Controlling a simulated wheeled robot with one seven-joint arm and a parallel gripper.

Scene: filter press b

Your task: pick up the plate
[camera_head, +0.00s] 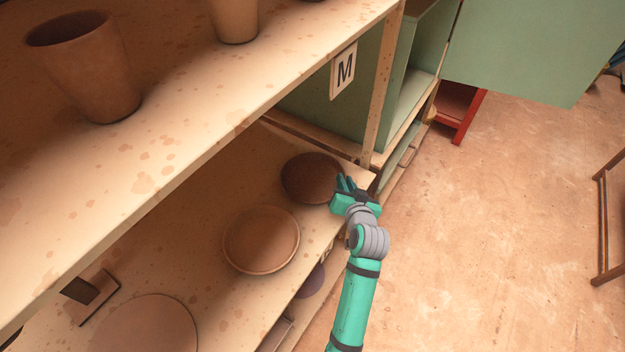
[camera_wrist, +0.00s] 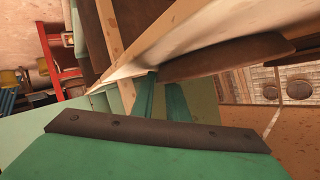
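A dark brown round plate (camera_head: 311,178) lies on the lower shelf near its far end, in the head view. A lighter brown plate with a raised rim (camera_head: 261,240) lies nearer on the same shelf. My gripper (camera_head: 344,183) is at the right edge of the dark plate, by the shelf's front edge. In the wrist view the dark plate (camera_wrist: 225,56) shows nearly edge-on, just beyond the fingertips. My gripper's two green fingers (camera_wrist: 158,82) stand apart there, with nothing clearly held between them. Whether a finger touches the plate I cannot tell.
The upper shelf (camera_head: 190,125) overhangs the lower one and holds brown pots (camera_head: 85,65). A large disc (camera_head: 148,326) lies nearer. The floor at right is open.

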